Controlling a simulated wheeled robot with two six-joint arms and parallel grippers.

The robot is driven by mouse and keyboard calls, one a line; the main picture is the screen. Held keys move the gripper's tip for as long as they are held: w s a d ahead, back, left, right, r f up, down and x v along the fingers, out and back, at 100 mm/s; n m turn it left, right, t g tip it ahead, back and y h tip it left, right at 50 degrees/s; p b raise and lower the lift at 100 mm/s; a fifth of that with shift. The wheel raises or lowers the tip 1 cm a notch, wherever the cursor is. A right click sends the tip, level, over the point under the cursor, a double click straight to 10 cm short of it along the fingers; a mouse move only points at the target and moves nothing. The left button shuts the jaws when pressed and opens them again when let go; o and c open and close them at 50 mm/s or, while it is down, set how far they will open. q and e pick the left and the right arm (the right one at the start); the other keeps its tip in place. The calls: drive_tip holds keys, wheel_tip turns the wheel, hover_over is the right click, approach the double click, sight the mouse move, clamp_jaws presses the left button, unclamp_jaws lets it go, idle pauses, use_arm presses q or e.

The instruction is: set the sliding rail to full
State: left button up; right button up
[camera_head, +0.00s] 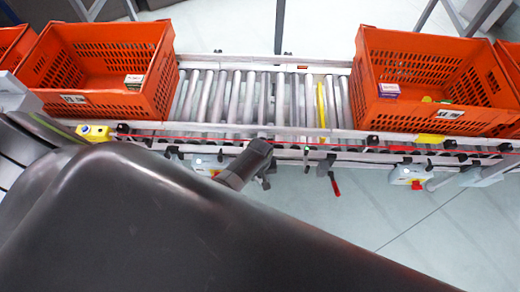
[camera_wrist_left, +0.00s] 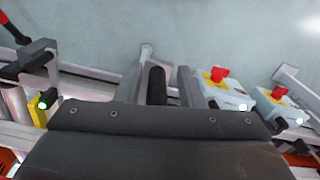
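The metal side rail (camera_head: 215,139) runs along the near side of the roller conveyor (camera_head: 235,100) in the head view; I cannot tell which part is the sliding piece or its setting. My left gripper (camera_head: 262,172) reaches over this near rail from below, beside the middle of the conveyor. Its fingers are dark and partly hidden, so whether they are open or touching the rail is unclear. In the left wrist view, a short black cylinder (camera_wrist_left: 157,86) stands between grey metal bars, above a wide dark part of mine. My right gripper is not in view.
Orange totes stand at the left (camera_head: 100,65) and right (camera_head: 430,75), with small boxes inside. A red-handled lever (camera_head: 335,184) hangs below the near rail. Boxes with red buttons (camera_head: 408,177) sit below it; two show in the wrist view (camera_wrist_left: 217,90). A yellow strip (camera_head: 321,105) crosses the rollers.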

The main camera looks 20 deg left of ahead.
use_arm(q)
drive_tip(key=shift+o, duration=0.2)
drive_tip(key=shift+w+r, duration=0.1)
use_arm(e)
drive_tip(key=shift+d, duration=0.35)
use_arm(q)
drive_tip(key=shift+r, duration=0.1)
wheel_tip(320, 180, up, 7)
drive_tip(key=shift+p, duration=1.1)
wheel_tip(320, 180, up, 10)
drive_tip(key=p, duration=0.1)
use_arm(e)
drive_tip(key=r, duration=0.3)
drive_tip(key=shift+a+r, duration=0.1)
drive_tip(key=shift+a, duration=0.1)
